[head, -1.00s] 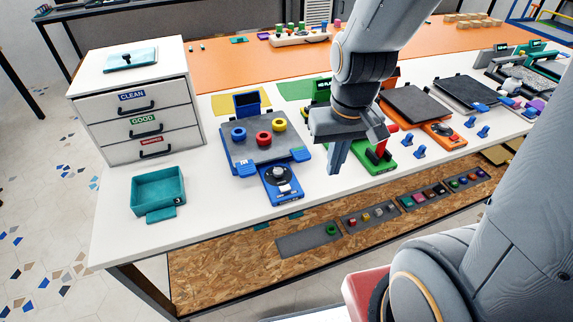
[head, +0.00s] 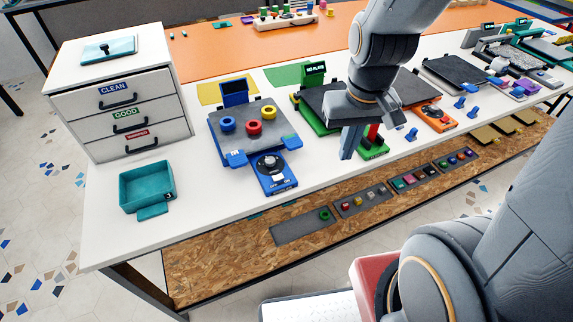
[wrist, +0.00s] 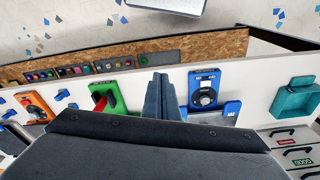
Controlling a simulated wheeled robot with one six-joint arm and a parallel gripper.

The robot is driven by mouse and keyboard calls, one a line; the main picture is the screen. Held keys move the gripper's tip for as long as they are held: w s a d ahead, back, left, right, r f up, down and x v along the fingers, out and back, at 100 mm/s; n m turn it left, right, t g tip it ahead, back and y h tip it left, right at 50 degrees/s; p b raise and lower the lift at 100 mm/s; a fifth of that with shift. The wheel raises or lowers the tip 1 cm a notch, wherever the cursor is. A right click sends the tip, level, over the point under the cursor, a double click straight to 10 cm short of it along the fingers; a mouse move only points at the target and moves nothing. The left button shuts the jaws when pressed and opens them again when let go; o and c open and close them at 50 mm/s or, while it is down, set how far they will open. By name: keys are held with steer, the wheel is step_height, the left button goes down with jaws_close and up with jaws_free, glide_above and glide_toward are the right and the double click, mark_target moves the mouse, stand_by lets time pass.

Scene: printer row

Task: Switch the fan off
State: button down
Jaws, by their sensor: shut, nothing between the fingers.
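I cannot pick out a fan with certainty in either view. A blue machine (head: 257,143) carries a control block with a dark dial (head: 271,163) at its front; the dial also shows in the wrist view (wrist: 206,97). A green machine (head: 318,125) stands right of it, with a red lever (head: 373,134) on its green front block; the block also shows in the wrist view (wrist: 110,94). My gripper (head: 346,154) is shut and empty, pointing down between the blue dial block and the red lever. In the wrist view its fingers (wrist: 159,82) stand between these two blocks.
An orange block with a dial (head: 434,116) lies further right. A teal bin (head: 148,189) and white drawers (head: 122,100) stand at the left. Small trays (head: 303,228) with coloured pieces lie on the lower shelf.

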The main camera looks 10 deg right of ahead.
steer(key=shift+a, duration=0.1)
steer(key=w+a+m+b, duration=0.1)
steer(key=w+a+m, duration=0.3)
steer(key=a+m, duration=0.2)
steer(key=w+a+r+m+g+b, duration=0.1)
steer(key=w+a+m+b, duration=0.1)
steer(key=a+m, duration=0.4)
steer(key=shift+w+a+r+m, duration=0.15)
steer(key=shift+w+a+m, duration=0.25)
steer(key=shift+w+m, duration=0.75)
steer(key=shift+s+m, duration=0.25)
steer(key=shift+s, duration=0.05)
step_height(320, 180, down, 14)
steer(key=shift+f+p, duration=0.1)
steer(key=shift+p, duration=1)
